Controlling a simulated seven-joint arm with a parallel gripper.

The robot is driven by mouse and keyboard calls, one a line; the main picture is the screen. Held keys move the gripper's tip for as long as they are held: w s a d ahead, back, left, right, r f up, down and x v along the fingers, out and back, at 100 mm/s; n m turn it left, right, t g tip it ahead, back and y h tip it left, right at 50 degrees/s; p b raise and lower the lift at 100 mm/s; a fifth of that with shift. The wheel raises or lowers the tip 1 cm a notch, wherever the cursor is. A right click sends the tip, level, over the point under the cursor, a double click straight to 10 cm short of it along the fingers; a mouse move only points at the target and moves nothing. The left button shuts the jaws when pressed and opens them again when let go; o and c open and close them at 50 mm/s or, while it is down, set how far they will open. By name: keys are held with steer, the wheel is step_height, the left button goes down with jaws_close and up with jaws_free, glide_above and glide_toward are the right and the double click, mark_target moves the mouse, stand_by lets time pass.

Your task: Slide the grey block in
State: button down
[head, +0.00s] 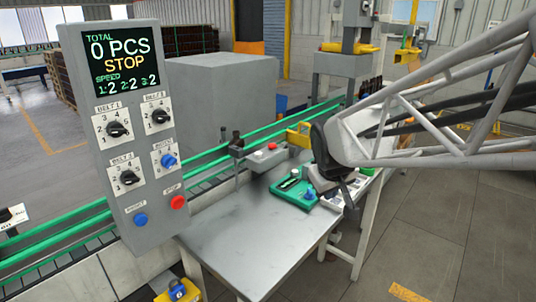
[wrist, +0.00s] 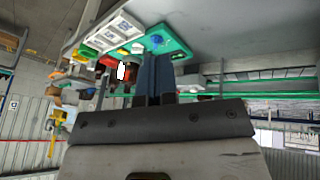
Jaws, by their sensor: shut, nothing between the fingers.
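A green tray (head: 284,196) lies on the metal table, with a blue knob (head: 308,195) at its right and small dark and pale pieces in it. The tray also shows in the wrist view (wrist: 181,44), with the blue knob (wrist: 157,40) on it. I cannot tell for sure which piece is the grey block. My gripper (head: 330,198) is over the right side of the tray, partly hidden by its own dark housing. In the wrist view its two fingers (wrist: 157,62) are together, with nothing seen between them; contact with the tray cannot be told.
The metal table (head: 240,243) is clear in front. A control panel (head: 128,120) stands at the left, reading STOP. A grey box with a red button (head: 265,157) and a green-railed conveyor (head: 205,160) run behind. White trays (wrist: 118,30) lie beside the green one.

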steer(key=w+a+f+n+t, duration=0.1)
steer(key=w+f+n, duration=0.1)
steer(key=w, duration=0.8)
steer(key=w+a+f+n+t, duration=0.1)
steer(key=w+f+n, duration=0.1)
steer(key=w, duration=0.8)
steer(key=shift+w+a, duration=0.3)
steer(key=shift+w, duration=0.1)
steer(key=shift+w+f, duration=0.1)
steer(key=shift+f, duration=0.05)
glide_toward(303, 174)
steer(key=shift+w+a+f, duration=0.1)
steer(key=shift+a+f, duration=0.15)
steer(key=shift+f, duration=0.5)
steer(key=shift+w+a+f, duration=0.1)
steer(key=shift+a+f, duration=0.15)
steer(key=shift+f, duration=0.45)
steer(key=shift+w+a+f, duration=0.15)
steer(key=shift+a+f, duration=0.1)
steer(key=shift+f, duration=0.5)
steer(key=shift+w+d, duration=1.05)
steer(key=shift+w, duration=0.05)
steer(key=shift+w+d, duration=1.5)
steer(key=shift+r, duration=0.1)
